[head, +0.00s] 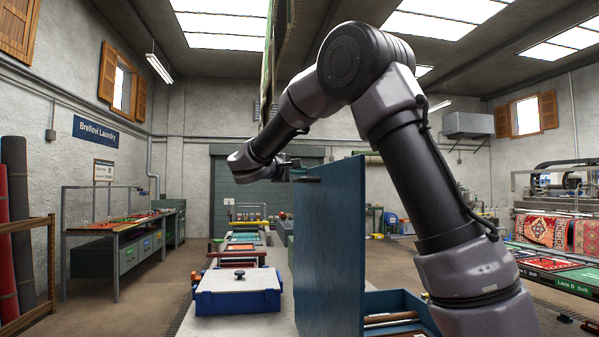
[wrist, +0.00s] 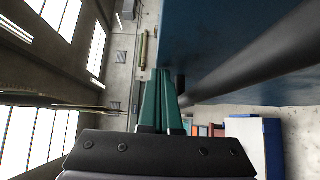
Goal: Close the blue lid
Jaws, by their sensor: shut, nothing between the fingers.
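The blue lid (head: 343,240) stands upright as a tall panel along the left side of an open blue box (head: 405,325), with rolls inside. My gripper (head: 299,173) is at the upper part of the lid, on its left side. In the wrist view the two green fingers (wrist: 160,74) are together and empty, beside the blue lid (wrist: 225,32), which fills the upper right. A dark bar (wrist: 250,55) runs along the lid there. I cannot tell whether the fingers touch the lid.
A white and blue box (head: 238,300) with a dark knob sits on the bench left of the lid; it also shows in the wrist view (wrist: 243,135). A workbench (head: 125,225) stands by the left wall. Patterned rugs (head: 547,230) hang at the right. Air above the open box is partly crossed by my arm.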

